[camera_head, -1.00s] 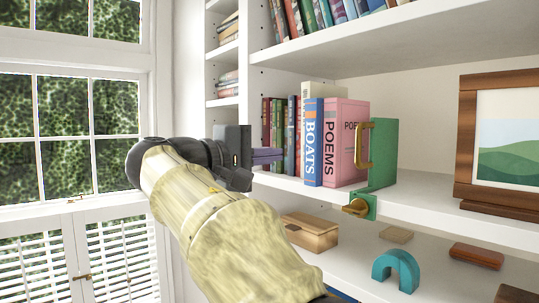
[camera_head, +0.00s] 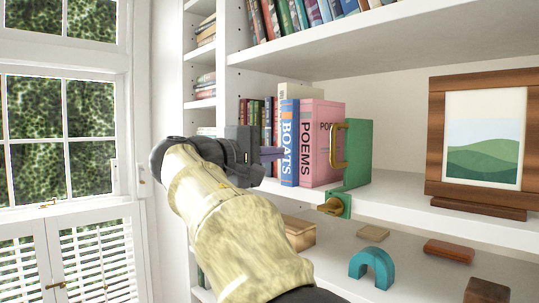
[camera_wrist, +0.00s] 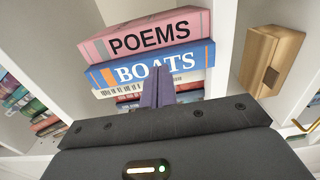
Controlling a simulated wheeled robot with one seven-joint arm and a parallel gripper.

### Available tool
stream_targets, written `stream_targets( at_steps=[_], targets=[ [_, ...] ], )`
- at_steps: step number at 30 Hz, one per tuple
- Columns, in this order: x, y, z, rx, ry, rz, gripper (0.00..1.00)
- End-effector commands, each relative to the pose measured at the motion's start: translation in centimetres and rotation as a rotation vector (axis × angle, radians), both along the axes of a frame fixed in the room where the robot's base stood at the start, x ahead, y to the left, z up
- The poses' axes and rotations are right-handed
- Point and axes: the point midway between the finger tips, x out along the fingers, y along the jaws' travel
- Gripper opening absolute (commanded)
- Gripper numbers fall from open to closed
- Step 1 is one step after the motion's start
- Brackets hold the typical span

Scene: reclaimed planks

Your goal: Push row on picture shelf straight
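The book row stands upright on the middle white shelf (camera_head: 400,200). At its right end are the blue-and-white BOATS book (camera_head: 289,140) and the thicker pink POEMS book (camera_head: 321,145), against a green bookend (camera_head: 357,150) with a gold handle. BOATS and POEMS stick out toward the shelf edge, ahead of the darker books (camera_head: 256,115) at left. My gripper (camera_head: 281,154) has its purple fingers together and empty, tips at the BOATS spine. The wrist view shows the fingers (camera_wrist: 158,88) over the lower BOATS spine (camera_wrist: 170,68); whether they touch is unclear.
A wooden-framed picture (camera_head: 480,145) stands right of the bookend, with clear shelf between. Below are a wooden box (camera_head: 299,236), a teal arch (camera_head: 372,268) and small blocks. Books fill the shelf above.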

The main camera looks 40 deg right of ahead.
Motion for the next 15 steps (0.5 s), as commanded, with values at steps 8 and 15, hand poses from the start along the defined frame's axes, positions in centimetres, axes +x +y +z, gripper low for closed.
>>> stream_targets(
  at_steps=[8,15],
  targets=[
    [0.00,-0.20,0.00,0.000,0.000,-0.001,0.00],
    [0.08,-0.64,0.01,0.000,0.000,0.001,0.00]
  ],
)
